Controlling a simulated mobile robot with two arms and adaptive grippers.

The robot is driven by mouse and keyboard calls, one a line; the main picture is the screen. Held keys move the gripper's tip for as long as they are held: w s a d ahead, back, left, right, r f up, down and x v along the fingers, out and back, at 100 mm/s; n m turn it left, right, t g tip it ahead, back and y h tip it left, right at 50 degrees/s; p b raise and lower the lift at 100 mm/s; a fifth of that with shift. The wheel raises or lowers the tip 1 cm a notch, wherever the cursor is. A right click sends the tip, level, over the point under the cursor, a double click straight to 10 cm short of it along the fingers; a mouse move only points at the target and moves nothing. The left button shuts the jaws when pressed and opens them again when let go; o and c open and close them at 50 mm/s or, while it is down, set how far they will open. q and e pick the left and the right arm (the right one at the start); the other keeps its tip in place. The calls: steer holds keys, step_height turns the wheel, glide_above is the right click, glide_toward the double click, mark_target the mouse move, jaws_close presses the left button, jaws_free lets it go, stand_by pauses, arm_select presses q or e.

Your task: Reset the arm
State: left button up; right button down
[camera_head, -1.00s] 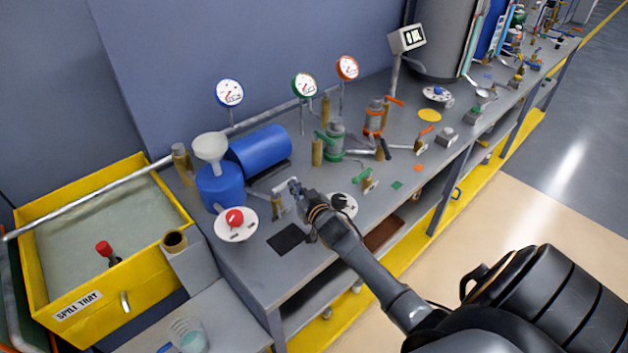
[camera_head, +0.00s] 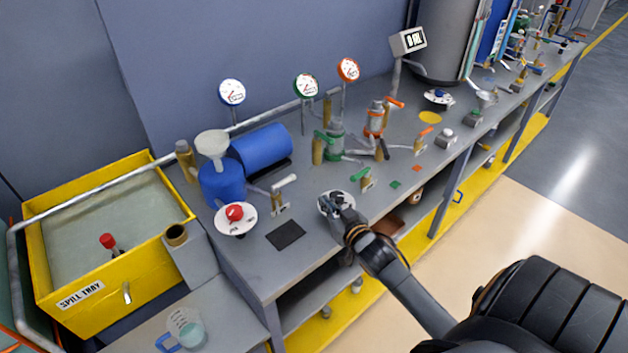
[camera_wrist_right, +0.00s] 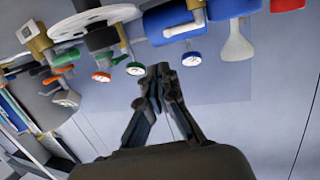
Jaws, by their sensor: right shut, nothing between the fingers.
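My right gripper (camera_head: 338,200) is over the front part of the grey bench, in front of a white dial disc (camera_head: 326,203) that it partly covers. In the right wrist view the right gripper (camera_wrist_right: 160,75) has its fingertips together and holds nothing. Left of it in the head view, a valve with a white lever (camera_head: 283,188) stands clear of the fingers. My left gripper is not in view.
The bench (camera_head: 240,275) carries a blue tank (camera_head: 262,150), a blue jug (camera_head: 222,182) with a white funnel, a red knob (camera_head: 235,212), green and orange valves and several gauges. A yellow spill tray (camera_head: 110,300) stands at left. The floor at right is clear.

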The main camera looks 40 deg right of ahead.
steer(key=s+a+f+g, duration=0.2)
steer(key=s+a, duration=0.1)
steer(key=s+a+f+g, duration=0.1)
steer(key=a, duration=0.1)
steer(key=shift+s+a+f+n, duration=0.2)
steer(key=shift+s+f+n, duration=0.1)
steer(key=shift+f, duration=0.05)
steer(key=s+a+f+n+g+y, duration=0.15)
steer(key=s+a+g, duration=0.25)
steer(key=s+a, duration=0.5)
steer(key=s+a+n+g+y, duration=0.15)
steer(key=s+a+g, duration=0.35)
steer(key=s, duration=0.7)
step_height(320, 180, down, 27)
steer(key=s+g+b, duration=0.1)
steer(key=s, duration=0.1)
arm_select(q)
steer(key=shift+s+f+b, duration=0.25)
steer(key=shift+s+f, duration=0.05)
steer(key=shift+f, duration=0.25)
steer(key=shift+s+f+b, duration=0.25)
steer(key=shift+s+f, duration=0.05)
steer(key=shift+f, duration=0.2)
arm_select(e)
steer(key=s+d+f+g, duration=0.1)
steer(key=s+d+f, duration=0.2)
steer(key=s+f, duration=1.4)
steer(key=shift+d+n+g+h, duration=0.15)
steer(key=shift+n+g+h, duration=0.15)
